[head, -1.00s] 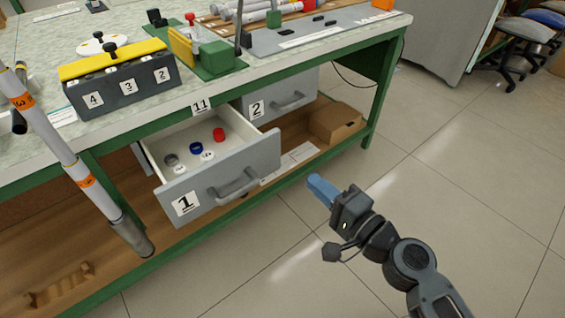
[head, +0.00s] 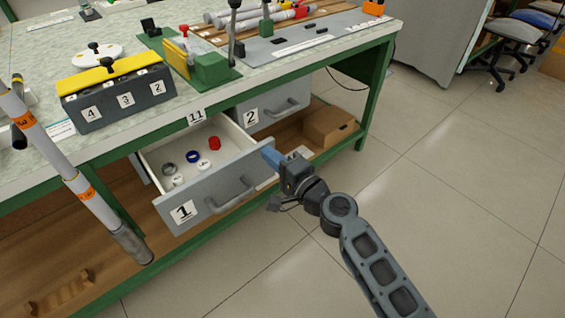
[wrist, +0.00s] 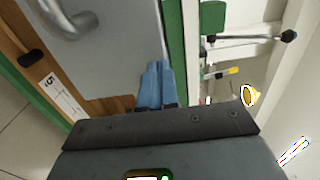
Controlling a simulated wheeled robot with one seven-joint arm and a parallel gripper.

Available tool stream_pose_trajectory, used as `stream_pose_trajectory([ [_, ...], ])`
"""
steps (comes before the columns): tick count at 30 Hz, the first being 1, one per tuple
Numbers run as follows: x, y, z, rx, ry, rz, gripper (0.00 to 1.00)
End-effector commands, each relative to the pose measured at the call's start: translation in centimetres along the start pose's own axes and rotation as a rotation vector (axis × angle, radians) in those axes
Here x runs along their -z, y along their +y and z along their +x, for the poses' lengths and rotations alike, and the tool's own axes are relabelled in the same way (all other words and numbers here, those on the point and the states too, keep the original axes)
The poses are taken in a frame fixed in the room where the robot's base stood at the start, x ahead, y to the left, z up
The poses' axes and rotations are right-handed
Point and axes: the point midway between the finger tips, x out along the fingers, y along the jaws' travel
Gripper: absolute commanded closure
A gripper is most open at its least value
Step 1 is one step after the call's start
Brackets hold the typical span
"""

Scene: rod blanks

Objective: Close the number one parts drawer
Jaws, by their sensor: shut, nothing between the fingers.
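The number one drawer (head: 222,192) is pulled out of the bench, its grey front bearing a "1" label and a bar handle (head: 232,194). Red, blue, grey and white ring-like parts lie inside it. My gripper (head: 268,153) has its blue fingers together and empty, at the upper right end of the drawer front. In the wrist view, the fingertips (wrist: 158,66) overlap the edge of the grey front (wrist: 118,45), with the handle (wrist: 70,18) at upper left. I cannot tell whether they touch the front.
The number two drawer (head: 275,108) beside it looks shut. A cardboard box (head: 330,127) sits on the lower shelf. The bench top (head: 200,98) holds a numbered block (head: 120,98) and green fixtures. A rod (head: 75,178) stands at left.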

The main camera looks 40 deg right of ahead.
Motion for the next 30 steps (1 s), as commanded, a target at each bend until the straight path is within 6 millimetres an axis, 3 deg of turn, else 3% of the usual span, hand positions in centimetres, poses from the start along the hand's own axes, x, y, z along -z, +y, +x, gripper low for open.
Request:
stream_pose_trajectory([
  [17, 0.0, 0.0, 1.0, 0.001, -0.001, -0.001, 1.0],
  [23, -0.1, 0.0, 3.5, 0.002, -0.002, -0.001, 1.0],
  [30, -0.1, 0.1, 9.1, 0.003, -0.003, -0.001, 1.0],
])
